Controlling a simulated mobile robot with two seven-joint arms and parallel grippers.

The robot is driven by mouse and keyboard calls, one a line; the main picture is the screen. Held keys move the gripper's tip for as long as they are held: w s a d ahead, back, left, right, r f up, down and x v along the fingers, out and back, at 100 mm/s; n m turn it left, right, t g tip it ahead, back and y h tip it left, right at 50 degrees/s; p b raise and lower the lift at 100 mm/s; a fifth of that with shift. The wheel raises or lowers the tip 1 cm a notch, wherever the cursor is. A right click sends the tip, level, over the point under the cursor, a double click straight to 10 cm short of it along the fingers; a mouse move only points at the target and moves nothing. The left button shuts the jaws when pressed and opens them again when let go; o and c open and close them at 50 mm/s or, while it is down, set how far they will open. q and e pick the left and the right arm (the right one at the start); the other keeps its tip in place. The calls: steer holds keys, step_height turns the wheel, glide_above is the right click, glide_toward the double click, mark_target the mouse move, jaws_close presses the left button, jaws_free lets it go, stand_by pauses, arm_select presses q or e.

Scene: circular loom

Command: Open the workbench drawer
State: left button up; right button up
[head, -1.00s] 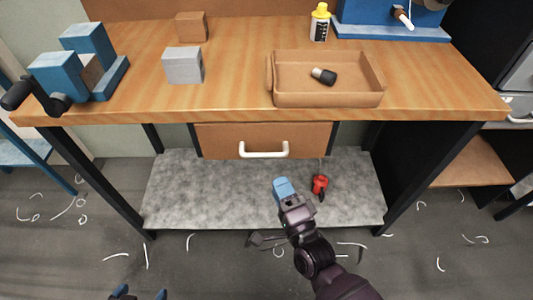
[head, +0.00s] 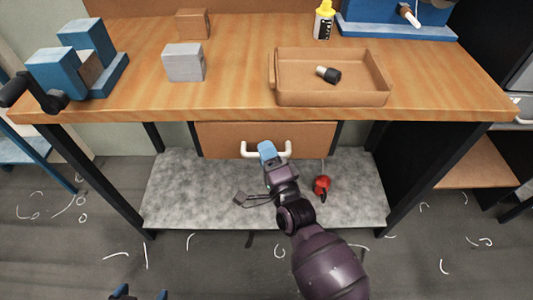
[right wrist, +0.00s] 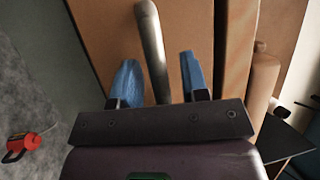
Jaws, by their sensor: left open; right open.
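The drawer (head: 219,136) under the workbench top has a brown front and looks shut. Its pale bar handle (head: 247,153) is partly hidden behind my right gripper (head: 267,151). In the right wrist view, the handle (right wrist: 152,42) runs between the two blue fingertips of my right gripper (right wrist: 160,76), which is open. The fingers sit on either side of the bar, with the bar nearer the left finger; I cannot tell if they touch it. My left gripper (head: 140,294) is open and empty at the bottom edge of the head view.
The workbench top (head: 235,65) carries a blue vise (head: 85,65), a grey block (head: 184,63), a brown block (head: 193,24), a tray (head: 330,98) and a yellow-capped bottle (head: 324,20). A red object (head: 322,185) is on the grey lower shelf (head: 190,190).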

jaws_close()
arm_select(q)
steer(key=shift+f, duration=0.1)
